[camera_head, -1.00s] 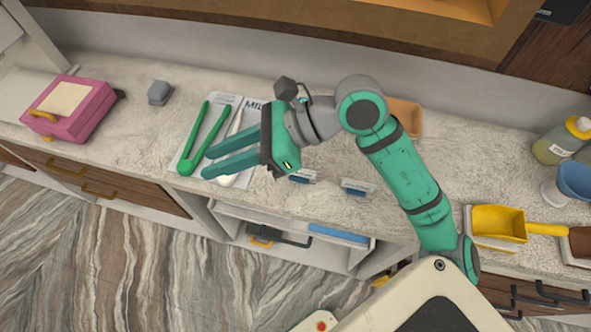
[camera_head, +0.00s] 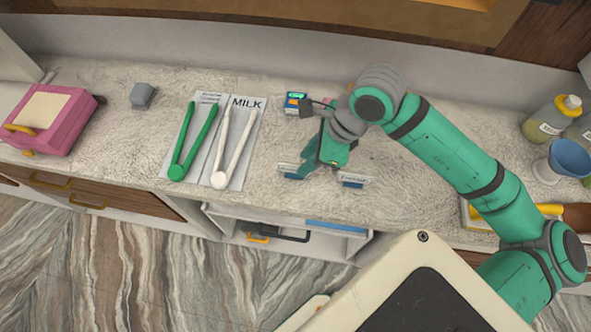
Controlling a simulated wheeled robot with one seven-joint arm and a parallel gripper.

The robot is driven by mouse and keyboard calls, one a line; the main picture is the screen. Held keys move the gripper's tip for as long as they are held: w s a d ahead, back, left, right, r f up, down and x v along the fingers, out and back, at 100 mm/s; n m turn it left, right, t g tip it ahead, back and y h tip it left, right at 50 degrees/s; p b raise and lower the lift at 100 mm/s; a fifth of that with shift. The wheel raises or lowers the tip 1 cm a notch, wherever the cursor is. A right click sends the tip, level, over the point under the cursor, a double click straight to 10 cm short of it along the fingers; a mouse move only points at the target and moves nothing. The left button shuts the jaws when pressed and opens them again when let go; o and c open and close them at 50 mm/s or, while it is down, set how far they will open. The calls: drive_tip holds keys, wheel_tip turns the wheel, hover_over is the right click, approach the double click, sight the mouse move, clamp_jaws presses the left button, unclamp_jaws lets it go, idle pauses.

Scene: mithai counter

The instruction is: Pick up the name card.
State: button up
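Two small white name cards with blue bases stand near the counter's front edge: a left card (camera_head: 289,172) and a right card (camera_head: 355,181). Both have small writing; the right card's is too small to read surely, the left card's is partly covered. My gripper (camera_head: 311,169) points down and toward the front edge, with its fingers just right of the left card and close to it. I cannot tell whether they touch it. The fingers overlap in this view, so their gap is hidden.
Green tongs (camera_head: 195,145) and white tongs (camera_head: 233,150) lie on a printed mat (camera_head: 171,170) to the left. A pink case (camera_head: 45,122) and a grey block (camera_head: 142,96) are further left. A small blue device (camera_head: 296,103) stands behind my gripper. Bottles and a blue funnel (camera_head: 571,157) are at right.

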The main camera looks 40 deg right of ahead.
sight(296, 166)
drive_tip(key=shift+w+x, duration=0.2)
drive_tip(key=shift+x, duration=1.25)
drive_tip(key=shift+w+x, duration=0.2)
drive_tip(key=shift+x, duration=1.25)
drive_tip(key=shift+a+r, duration=0.15)
drive_tip(key=shift+r, duration=0.05)
drive_tip(key=c, duration=0.6)
